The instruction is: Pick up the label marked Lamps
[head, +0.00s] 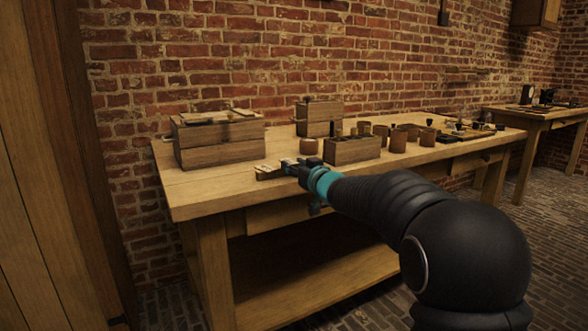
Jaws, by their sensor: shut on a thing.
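My gripper (292,164) is over the front part of the workbench, at the right end of a small dark tray (268,176). Pale pieces that look like labels (266,167) lie in the tray, just left of the gripper. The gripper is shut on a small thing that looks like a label. My wrist and fingers mostly hide it, and any writing is too small to read, so I cannot tell whether it is marked Lamps.
The workbench (195,196) carries a wooden box (218,143) at left, another behind (319,120), and an open box (352,150) just right of the gripper. Several brown jars (398,141) stand further right. The bench's front left area is clear.

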